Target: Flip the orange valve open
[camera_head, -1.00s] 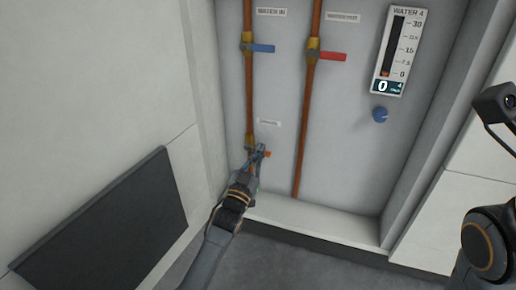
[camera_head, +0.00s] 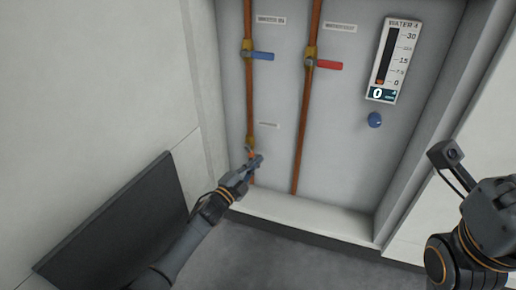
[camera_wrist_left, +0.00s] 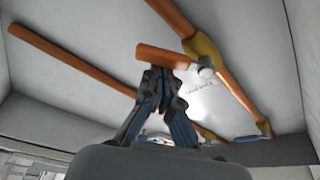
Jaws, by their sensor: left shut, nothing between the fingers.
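The orange valve sits low on the left copper pipe. In the head view its handle (camera_head: 251,154) is largely hidden by my left gripper (camera_head: 257,160). In the left wrist view the orange handle (camera_wrist_left: 162,56) sticks out beside the brass fitting (camera_wrist_left: 203,47), slanting away from the pipe. My left gripper (camera_wrist_left: 163,79) is shut and empty, its fingertips close against or just beside the handle; whether they touch I cannot tell.
Above on the left pipe (camera_head: 249,100) is a blue-handled valve (camera_head: 262,56). A red-handled valve (camera_head: 328,65) sits on the second pipe (camera_head: 302,130). A gauge (camera_head: 395,60) and blue knob (camera_head: 375,120) are at right. A ledge (camera_head: 310,218) runs below.

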